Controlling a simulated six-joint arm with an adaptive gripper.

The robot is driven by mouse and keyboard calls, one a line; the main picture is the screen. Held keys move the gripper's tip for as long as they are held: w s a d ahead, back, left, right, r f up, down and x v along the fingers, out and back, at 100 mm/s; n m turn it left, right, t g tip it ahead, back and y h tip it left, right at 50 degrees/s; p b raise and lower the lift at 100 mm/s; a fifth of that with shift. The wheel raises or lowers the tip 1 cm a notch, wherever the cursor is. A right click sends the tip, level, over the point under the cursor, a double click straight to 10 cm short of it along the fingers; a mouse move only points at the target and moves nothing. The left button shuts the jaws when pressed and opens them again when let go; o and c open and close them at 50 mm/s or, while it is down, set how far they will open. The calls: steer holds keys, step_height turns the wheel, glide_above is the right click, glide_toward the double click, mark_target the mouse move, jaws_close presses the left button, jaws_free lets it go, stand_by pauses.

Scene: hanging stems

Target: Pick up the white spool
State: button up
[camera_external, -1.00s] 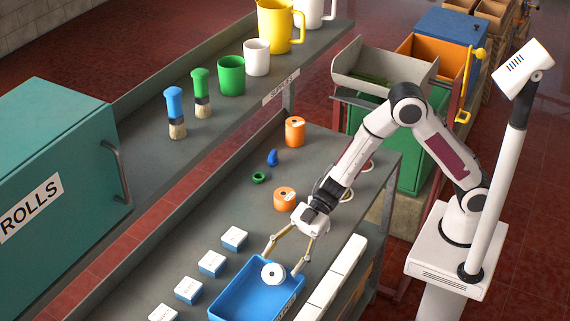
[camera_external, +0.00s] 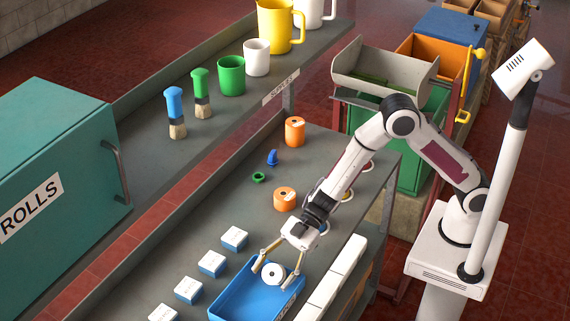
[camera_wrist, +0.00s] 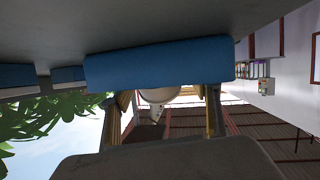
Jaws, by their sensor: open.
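The white spool (camera_external: 273,273), with a dark hole in its face, is at the blue tray (camera_external: 235,290) on the grey bench. My gripper (camera_external: 275,276) is open, with one finger on each side of the spool. I cannot tell whether the fingers touch it. In the wrist view the blue tray (camera_wrist: 160,65) spans the middle. A pale rounded thing, likely the spool (camera_wrist: 159,95), shows below it between the two fingers of my gripper (camera_wrist: 163,112).
Several small white-and-blue boxes (camera_external: 212,263) line the bench left of the tray. Orange rolls (camera_external: 285,198) and a green ring (camera_external: 259,177) lie farther back. A row of white blocks (camera_external: 335,275) runs along the right. The shelf with mugs (camera_external: 231,75) stands behind.

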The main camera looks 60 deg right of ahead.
mark_target(273, 272)
steer(key=c, duration=1.3)
steer(key=shift+c, duration=0.2)
steer(key=shift+r, duration=0.1)
steer(key=shift+r, duration=4.95)
